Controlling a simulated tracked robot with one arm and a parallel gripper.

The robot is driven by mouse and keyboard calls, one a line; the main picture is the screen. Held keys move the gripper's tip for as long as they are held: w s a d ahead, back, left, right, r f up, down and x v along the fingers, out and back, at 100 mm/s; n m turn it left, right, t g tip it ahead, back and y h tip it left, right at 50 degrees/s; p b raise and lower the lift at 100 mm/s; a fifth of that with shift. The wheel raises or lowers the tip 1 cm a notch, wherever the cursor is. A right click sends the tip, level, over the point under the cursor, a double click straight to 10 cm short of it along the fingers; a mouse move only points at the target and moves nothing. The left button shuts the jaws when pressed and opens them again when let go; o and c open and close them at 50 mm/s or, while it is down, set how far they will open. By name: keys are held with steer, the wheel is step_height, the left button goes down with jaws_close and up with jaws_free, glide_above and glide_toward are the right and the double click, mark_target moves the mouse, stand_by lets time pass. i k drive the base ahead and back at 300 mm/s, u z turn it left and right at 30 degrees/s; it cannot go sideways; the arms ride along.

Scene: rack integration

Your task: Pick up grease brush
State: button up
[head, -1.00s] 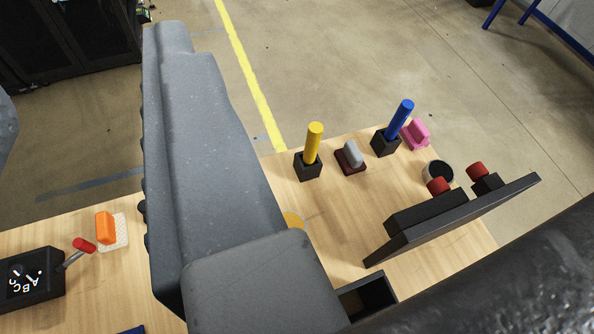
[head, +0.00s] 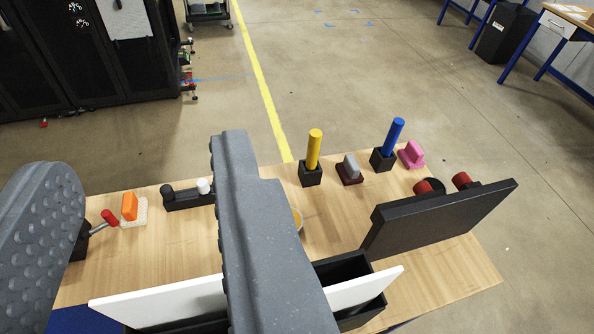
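My gripper (head: 146,165) shows as two grey fingers with dimpled pads, one at the left edge and one near the middle. They stand wide apart, with nothing held between them. I cannot tell for sure which object is the grease brush. Upright handles on the wooden table are a yellow cylinder (head: 314,149) in a black block and a blue cylinder (head: 392,138) in another, both right of my fingers. Small blocks with grips also stand there: an orange one (head: 129,206) on a white base, a grey one (head: 350,166) on dark red, and a pink one (head: 411,154).
A black tilted panel (head: 440,223) with red knobs (head: 461,180) behind it stands at the right. A white board (head: 362,288) stands in a black bin (head: 345,266) at the front. A red-tipped lever (head: 109,217) and a black holder (head: 188,200) are at the left of the wooden table (head: 440,290).

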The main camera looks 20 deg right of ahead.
mark_target(314, 136)
steer(key=z, duration=0.15)
steer(key=i, duration=0.9)
steer(key=u, duration=0.05)
